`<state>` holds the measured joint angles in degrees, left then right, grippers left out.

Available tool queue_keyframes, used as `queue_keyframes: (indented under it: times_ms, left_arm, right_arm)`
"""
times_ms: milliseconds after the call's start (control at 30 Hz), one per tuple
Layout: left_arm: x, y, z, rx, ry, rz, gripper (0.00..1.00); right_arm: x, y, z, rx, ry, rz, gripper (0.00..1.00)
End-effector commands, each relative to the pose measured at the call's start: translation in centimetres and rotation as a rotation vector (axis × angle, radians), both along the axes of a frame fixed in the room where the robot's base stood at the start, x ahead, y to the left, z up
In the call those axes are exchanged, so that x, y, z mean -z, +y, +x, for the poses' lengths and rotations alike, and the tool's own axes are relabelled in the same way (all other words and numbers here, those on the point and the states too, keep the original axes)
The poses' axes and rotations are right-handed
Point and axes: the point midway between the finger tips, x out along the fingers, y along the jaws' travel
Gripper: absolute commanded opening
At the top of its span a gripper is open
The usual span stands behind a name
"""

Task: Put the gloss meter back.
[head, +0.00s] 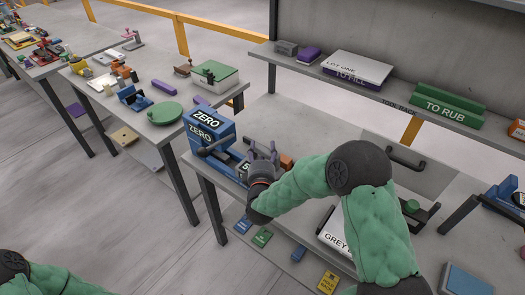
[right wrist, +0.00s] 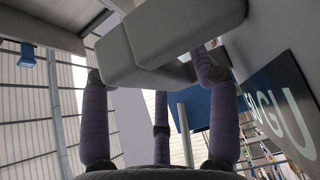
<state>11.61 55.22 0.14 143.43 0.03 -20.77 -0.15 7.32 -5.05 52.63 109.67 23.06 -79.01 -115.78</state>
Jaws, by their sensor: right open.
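My right gripper (head: 262,150) is open at the front of the grey slab, with its fingers pointing up and away beside the blue ZERO stand (head: 204,122). In the right wrist view its purple-grey fingers (right wrist: 160,110) stand apart around a pale grey blocky body (right wrist: 170,40). This may be the gloss meter, but I cannot tell for sure, nor whether the fingers touch it. In the head view the gripper and forearm hide part of the blue fixture. My left gripper is out of view.
An orange block (head: 286,161) lies just right of my gripper. Side tables (head: 150,85) with tools stand at the left. Bare slab lies behind the gripper.

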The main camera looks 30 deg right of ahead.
Motion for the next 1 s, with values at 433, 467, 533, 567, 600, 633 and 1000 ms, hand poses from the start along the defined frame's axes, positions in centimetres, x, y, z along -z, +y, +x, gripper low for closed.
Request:
queue_keyframes:
  times_ms: [433,467,533,567,600,633,1000]
  left_arm:
    - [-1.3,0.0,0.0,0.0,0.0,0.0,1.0]
    - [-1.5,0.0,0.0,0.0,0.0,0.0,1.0]
    - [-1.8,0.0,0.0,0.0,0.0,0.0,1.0]
    - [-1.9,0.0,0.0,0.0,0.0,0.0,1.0]
    - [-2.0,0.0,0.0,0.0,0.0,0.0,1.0]
    - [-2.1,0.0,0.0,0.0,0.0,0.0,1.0]
    - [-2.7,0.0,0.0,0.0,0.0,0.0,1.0]
  right_arm:
    - [-0.5,2.5,-3.7,-0.005,0.002,0.001,0.61]
    - [-0.5,2.8,-4.2,-0.004,0.002,0.001,0.61]
    - [-0.5,3.5,-5.5,-0.004,0.003,-0.001,0.61]
    - [-0.5,3.9,-5.9,-0.005,0.002,0.0,0.61]
    - [-0.5,4.2,-6.6,-0.004,0.002,0.001,0.61]
    - [-0.6,4.5,-7.0,-0.004,0.0,0.0,0.61]
    - [-0.4,6.3,-10.1,-0.001,-0.001,-0.001,0.61]
